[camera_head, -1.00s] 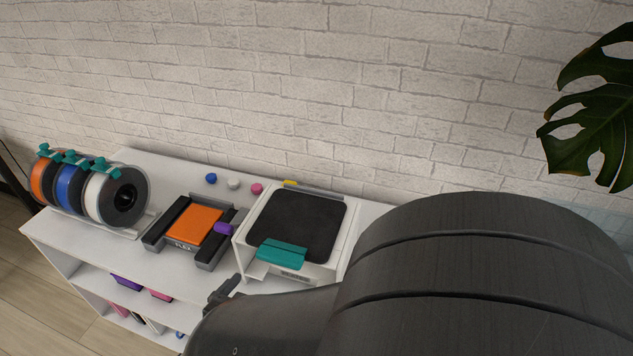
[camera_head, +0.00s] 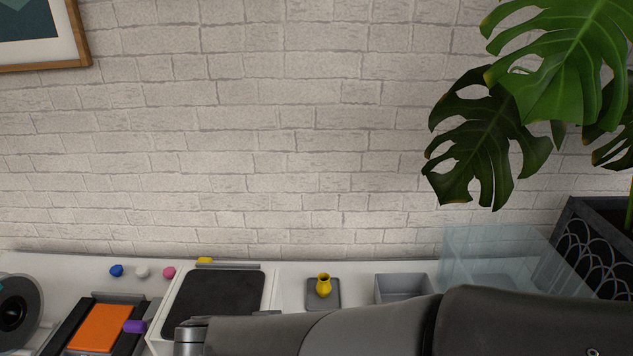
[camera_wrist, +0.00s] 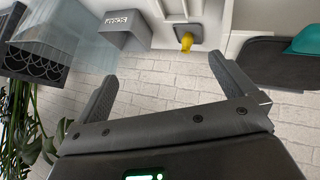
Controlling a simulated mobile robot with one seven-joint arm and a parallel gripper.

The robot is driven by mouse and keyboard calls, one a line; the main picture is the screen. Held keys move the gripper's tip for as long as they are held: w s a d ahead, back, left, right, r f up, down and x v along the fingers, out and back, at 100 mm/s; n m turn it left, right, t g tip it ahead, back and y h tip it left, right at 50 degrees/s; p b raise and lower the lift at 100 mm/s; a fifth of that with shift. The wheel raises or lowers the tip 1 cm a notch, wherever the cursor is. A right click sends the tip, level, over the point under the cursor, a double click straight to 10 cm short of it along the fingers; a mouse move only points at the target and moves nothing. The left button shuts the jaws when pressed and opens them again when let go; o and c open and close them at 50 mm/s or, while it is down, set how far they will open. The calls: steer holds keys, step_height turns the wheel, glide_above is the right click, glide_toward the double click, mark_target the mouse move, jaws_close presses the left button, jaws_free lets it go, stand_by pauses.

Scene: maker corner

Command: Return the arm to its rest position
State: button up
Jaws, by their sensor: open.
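My gripper (camera_wrist: 168,95) shows in the wrist view with its two dark fingers spread wide apart and nothing between them. Beyond the fingers the wrist view shows the white brick wall (camera_wrist: 150,70) and, past it, the shelf top with a small yellow vase (camera_wrist: 186,40). In the head view my dark arm crosses the lower right in front of the shelf; its gripper fingers cannot be made out there. The yellow vase also shows in the head view (camera_head: 323,285), upright on a small grey square plate (camera_head: 334,301).
On the white shelf top (camera_head: 60,267) stand an orange-bedded machine (camera_head: 97,328), a machine with a black plate (camera_head: 213,303), a grey bin (camera_head: 402,287) and a clear box (camera_head: 490,250). A potted plant (camera_head: 490,140) hangs over the right side. The wall's middle is clear.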

steer(key=s+d+r+y, duration=0.1)
steer(key=d+r+y, duration=0.1)
steer(key=d, duration=0.7)
steer(key=s+d+r+g+y, duration=0.1)
steer(key=d+r, duration=0.3)
steer(key=d, duration=0.5)
steer(key=shift+s+d+g+y, duration=0.3)
steer(key=shift+d+y, duration=0.1)
steer(key=shift+y, duration=0.4)
